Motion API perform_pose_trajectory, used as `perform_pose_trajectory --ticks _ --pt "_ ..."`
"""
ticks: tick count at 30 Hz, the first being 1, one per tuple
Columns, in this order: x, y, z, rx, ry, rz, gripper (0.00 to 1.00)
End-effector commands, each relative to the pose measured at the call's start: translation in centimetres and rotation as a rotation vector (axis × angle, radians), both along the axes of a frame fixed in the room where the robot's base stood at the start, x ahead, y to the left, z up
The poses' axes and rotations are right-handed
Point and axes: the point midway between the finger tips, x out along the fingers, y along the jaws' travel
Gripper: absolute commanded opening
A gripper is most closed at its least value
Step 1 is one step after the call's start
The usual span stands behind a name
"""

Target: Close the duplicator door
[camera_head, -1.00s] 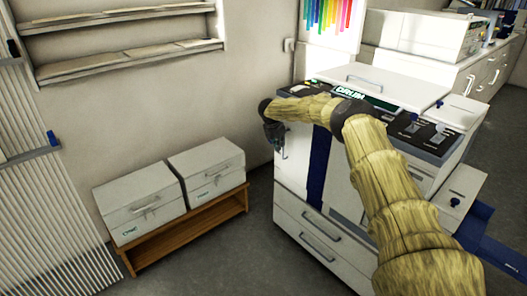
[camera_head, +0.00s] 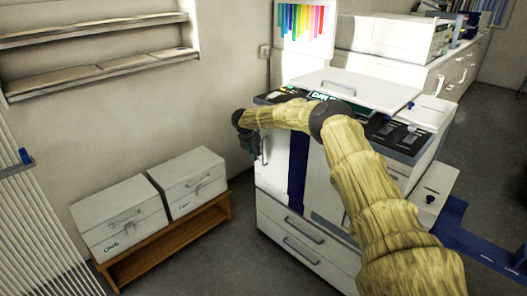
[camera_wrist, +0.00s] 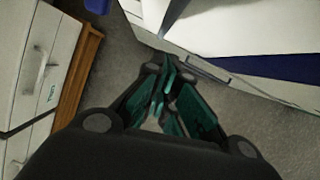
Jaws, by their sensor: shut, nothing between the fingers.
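The duplicator (camera_head: 277,172) is a large white machine with a dark blue vertical stripe and a dark control panel on top. Its white front door panel, with a slim upright handle (camera_head: 264,152), is at the upper left of the front. I cannot tell whether the door is fully flush. My gripper (camera_head: 248,146) is at the machine's left front edge, just left of the handle, pointing down. In the wrist view my gripper (camera_wrist: 163,88) is shut and empty, its green fingers over grey floor beside the machine's white face (camera_wrist: 250,28). Contact cannot be told.
Two white boxes (camera_head: 118,217) (camera_head: 190,183) stand on a low wooden bench (camera_head: 160,243) at the left. Drawers (camera_head: 300,237) are below the machine's front. Blue trays (camera_head: 480,250) stick out at its right. Grey floor (camera_head: 235,262) is clear between bench and machine.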

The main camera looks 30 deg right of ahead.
Motion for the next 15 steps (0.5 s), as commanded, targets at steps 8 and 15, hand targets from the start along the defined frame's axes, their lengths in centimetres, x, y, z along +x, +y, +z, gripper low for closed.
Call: perform_pose_trajectory --ticks 8,15 --pt "-0.8 2.1 4.2 0.004 0.001 0.006 0.0" --pt "-1.6 3.1 7.4 0.005 0.003 0.003 0.0"
